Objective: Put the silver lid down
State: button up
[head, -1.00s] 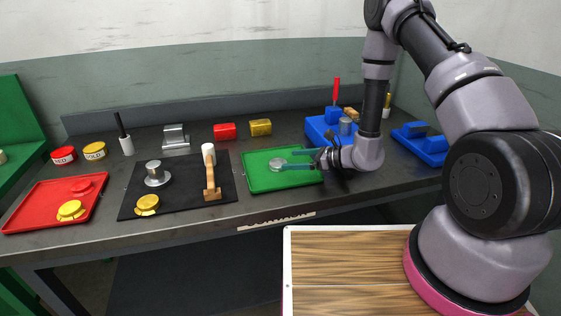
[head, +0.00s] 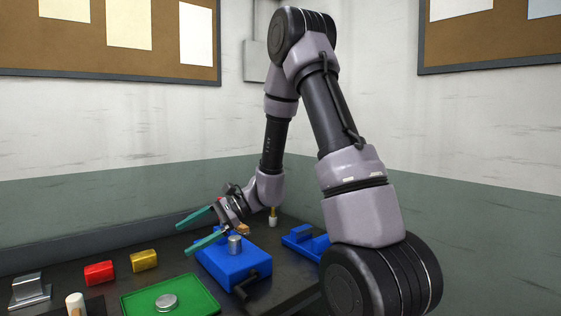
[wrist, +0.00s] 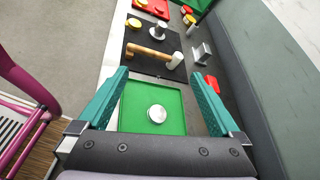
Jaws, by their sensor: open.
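The silver lid (head: 166,301) is a small round disc lying flat on the green tray (head: 208,299), near its middle. In the wrist view the lid (wrist: 157,114) lies on the green tray (wrist: 134,92) between and below my fingers, apart from both. My gripper (head: 196,228) is open and empty, with teal fingers spread wide. In the head view it is raised above the bench, up and right of the tray. Nothing is between the fingertips (wrist: 160,80).
A blue fixture (head: 225,262) with a silver cylinder (head: 235,244) stands right of the tray. Red (head: 99,273) and yellow (head: 144,260) blocks sit behind it. A wooden-handled mallet (wrist: 147,51) lies on the black mat (wrist: 180,73). Another blue fixture (head: 306,243) is farther right.

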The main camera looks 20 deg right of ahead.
jog(key=s+d+r+n+t+h, duration=0.3)
jog(key=s+d+r+n+h, duration=0.1)
jog(key=s+d+r, duration=0.3)
jog(key=s+d+r+n+t+h, duration=0.4)
jog(key=s+d+r+h, duration=0.3)
jog(key=d+r, duration=0.4)
notch_tip(320, 180, up, 2)
jog(key=shift+s+r+n, duration=0.1)
jog(key=shift+s+n, duration=0.4)
jog(key=shift+s, duration=0.15)
jog(key=shift+d, duration=0.1)
